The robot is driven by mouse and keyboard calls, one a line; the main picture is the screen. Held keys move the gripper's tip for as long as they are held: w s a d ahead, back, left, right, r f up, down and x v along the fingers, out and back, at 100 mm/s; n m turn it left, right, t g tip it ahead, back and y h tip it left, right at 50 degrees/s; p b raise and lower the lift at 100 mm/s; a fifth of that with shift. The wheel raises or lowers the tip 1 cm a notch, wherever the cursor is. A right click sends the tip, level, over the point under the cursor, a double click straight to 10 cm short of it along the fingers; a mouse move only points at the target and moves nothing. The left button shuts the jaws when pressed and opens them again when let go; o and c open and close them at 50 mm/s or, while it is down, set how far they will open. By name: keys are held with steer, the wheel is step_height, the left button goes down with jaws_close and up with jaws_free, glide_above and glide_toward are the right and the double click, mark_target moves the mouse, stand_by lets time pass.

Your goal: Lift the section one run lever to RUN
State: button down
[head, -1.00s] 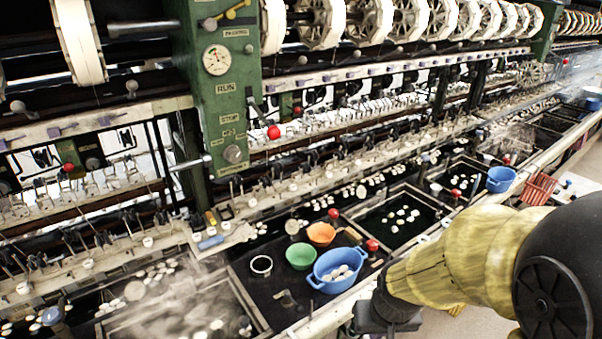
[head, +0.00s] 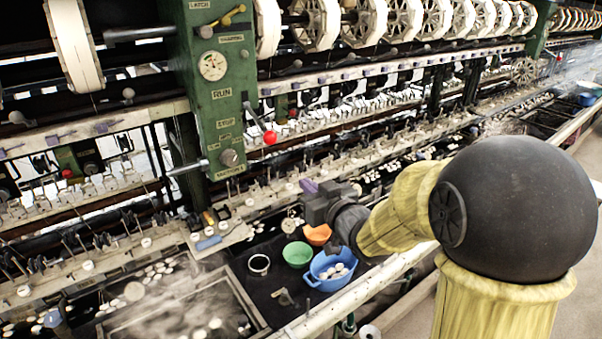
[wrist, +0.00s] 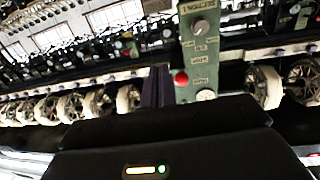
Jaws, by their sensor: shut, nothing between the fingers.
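The run lever (head: 257,121) is a dark arm with a red ball knob (head: 270,138) on the right side of the green post (head: 214,130). It slants down and right, with the knob lower than the RUN and STOP labels. In the wrist view, where the post appears upside down, the red knob (wrist: 181,79) shows just right of the fingers. My gripper (head: 308,186) is shut and empty, its purple fingers pointing toward the machine. In the head view it is below and right of the knob, apart from it. The wrist view shows the fingers together (wrist: 158,87).
A blue basin (head: 331,270), a green bowl (head: 297,254) and an orange bowl (head: 317,234) stand on the bench below my gripper. A rail of small fittings (head: 270,199) runs along the machine. White reels (head: 320,22) hang above. The post also bears a gauge (head: 212,66).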

mark_target(260, 123)
steer(key=a+r+y, duration=0.1)
steer(key=a+r+n+y, duration=0.1)
steer(key=shift+s+r, duration=0.1)
steer(key=shift+r, duration=0.25)
steer(key=p+x, duration=0.2)
steer(key=x, duration=1)
steer(key=shift+p, duration=0.35)
steer(key=shift+r, duration=0.25)
steer(key=shift+r, duration=0.45)
